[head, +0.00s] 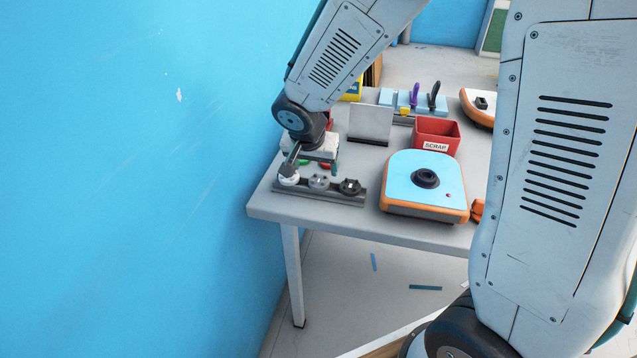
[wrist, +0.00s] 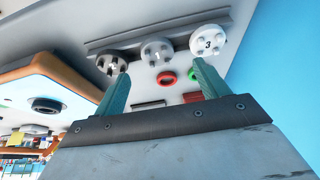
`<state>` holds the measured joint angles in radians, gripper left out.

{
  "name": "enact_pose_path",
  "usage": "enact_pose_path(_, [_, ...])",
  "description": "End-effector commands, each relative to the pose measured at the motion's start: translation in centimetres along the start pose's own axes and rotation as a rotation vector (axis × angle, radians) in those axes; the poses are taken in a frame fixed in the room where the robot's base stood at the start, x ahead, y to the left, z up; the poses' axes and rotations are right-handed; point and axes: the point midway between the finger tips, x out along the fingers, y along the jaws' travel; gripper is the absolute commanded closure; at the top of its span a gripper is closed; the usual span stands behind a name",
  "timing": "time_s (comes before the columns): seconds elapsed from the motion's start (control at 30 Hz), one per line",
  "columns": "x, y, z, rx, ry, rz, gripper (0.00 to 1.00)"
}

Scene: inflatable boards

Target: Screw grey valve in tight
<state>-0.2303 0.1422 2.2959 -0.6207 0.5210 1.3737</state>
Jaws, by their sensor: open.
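The grey valve (head: 318,182) sits in the middle of a dark rack (head: 330,196), between a white valve (head: 288,178) and a black valve (head: 349,187). In the wrist view the grey valve (wrist: 157,48) lies just beyond the fingertips, roughly centred between them. My gripper (wrist: 160,80) is open and empty, its two green fingers apart. In the head view my gripper (head: 292,160) is over the rack's left end, partly hidden by the wrist. An orange-edged board with a light blue top (head: 405,166) lies right of the rack, with a black round fitting (head: 425,178) in it.
A red scrap bin (head: 437,134) stands behind the board. A grey upright plate (head: 370,124) is behind the rack. A red ring (wrist: 166,77) and a green ring (wrist: 194,75) lie near my fingers. The blue wall (head: 130,170) is close on the left.

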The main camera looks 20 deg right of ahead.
Motion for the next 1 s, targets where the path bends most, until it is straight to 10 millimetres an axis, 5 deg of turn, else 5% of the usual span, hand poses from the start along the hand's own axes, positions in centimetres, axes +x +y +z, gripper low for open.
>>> enact_pose_path(0.5, [6.5,0.4,0.6,0.000,-0.003,0.003,0.26])
enact_pose_path(0.77, [6.8,0.4,0.6,0.001,-0.001,0.002,0.26])
enact_pose_path(0.93, [6.8,0.4,0.6,0.000,-0.001,0.002,0.68])
enact_pose_path(1.0, [6.8,0.4,0.6,0.000,-0.001,0.002,0.74])
